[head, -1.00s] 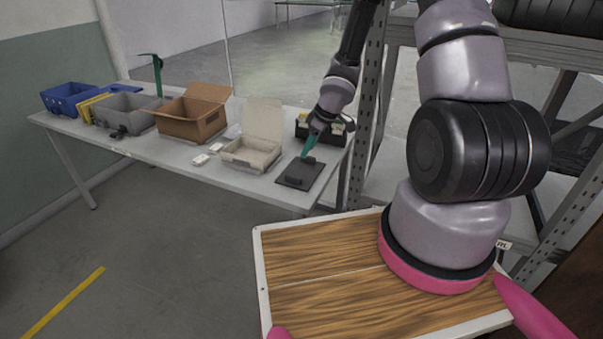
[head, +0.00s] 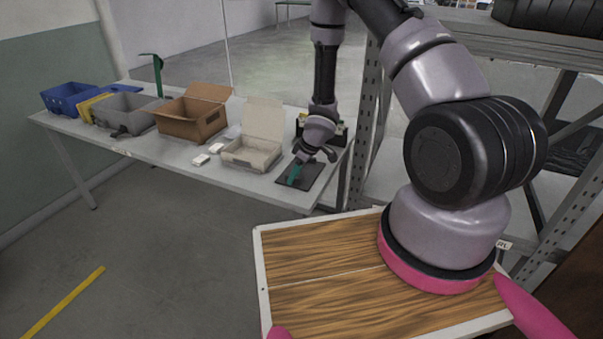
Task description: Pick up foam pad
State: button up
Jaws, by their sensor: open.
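A flat dark square pad (head: 311,177), which looks like the foam pad, lies on the right end of the grey table near its front edge. A smaller dark raised piece on it showed earlier; my gripper now mostly hides that spot. My gripper (head: 294,180) has teal fingers and points down over the left part of the pad. It is open. I cannot tell whether the fingertips touch the pad or straddle the raised piece.
A pale open-lidded box (head: 252,155) stands close left of the pad. Behind is a black bin (head: 340,133); right is a metal shelf post (head: 364,130). Farther left are a cardboard box (head: 190,122), a grey bin (head: 122,114) and a blue bin (head: 68,98).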

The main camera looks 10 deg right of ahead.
grip_shut()
dwell(0.3)
